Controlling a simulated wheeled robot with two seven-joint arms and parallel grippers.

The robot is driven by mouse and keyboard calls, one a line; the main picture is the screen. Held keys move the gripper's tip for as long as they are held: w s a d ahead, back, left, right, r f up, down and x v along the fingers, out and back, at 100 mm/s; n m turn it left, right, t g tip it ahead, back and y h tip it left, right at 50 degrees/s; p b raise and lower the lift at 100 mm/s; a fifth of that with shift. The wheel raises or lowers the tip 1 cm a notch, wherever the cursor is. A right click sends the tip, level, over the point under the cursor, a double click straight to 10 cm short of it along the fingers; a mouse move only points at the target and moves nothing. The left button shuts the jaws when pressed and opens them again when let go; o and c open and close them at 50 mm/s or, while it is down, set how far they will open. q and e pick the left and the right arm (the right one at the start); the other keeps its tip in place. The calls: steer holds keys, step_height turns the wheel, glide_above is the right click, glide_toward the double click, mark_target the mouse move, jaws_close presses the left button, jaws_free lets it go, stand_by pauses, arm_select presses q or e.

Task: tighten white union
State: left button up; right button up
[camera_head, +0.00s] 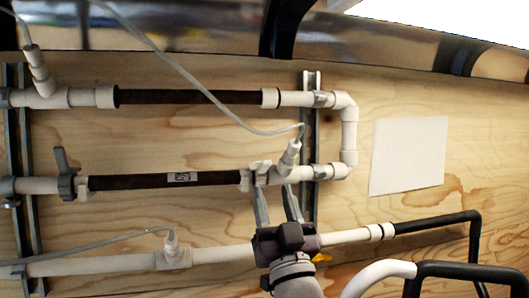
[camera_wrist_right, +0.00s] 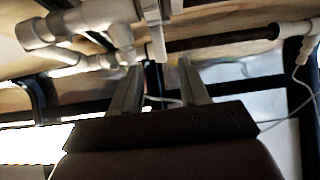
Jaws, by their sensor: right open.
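A white union (camera_head: 260,174) joins the right end of the middle black filter tube (camera_head: 150,181) to white pipe on the wooden wall. My right gripper (camera_head: 273,190) comes up from below with its two grey fingers open and apart. In the head view its fingertips lie just below and over the union area; I cannot tell whether they touch it. In the right wrist view the open fingers (camera_wrist_right: 160,66) point toward white fittings (camera_wrist_right: 122,35) and a dark tube (camera_wrist_right: 225,38), with nothing seen held between them. My left gripper is not in view.
An upper black tube (camera_head: 190,97) and a lower white pipe (camera_head: 100,264) run across the wall. A grey-handled valve (camera_head: 66,176) is at left. Metal rails (camera_head: 310,130) hold the pipes. A thin clear hose (camera_head: 190,75) crosses above. A blank paper (camera_head: 408,156) hangs at right.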

mark_target(266, 168)
steer(key=p+x, duration=0.2)
steer(key=x, duration=0.2)
steer(key=p+x, duration=0.2)
steer(key=x, duration=0.2)
steer(key=shift+w+f, duration=0.2)
steer(key=shift+w, duration=0.1)
steer(key=shift+s, duration=0.25)
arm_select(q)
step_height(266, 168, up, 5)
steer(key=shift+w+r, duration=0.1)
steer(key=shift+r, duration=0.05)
arm_select(e)
steer(key=shift+w, duration=0.1)
jaws_close()
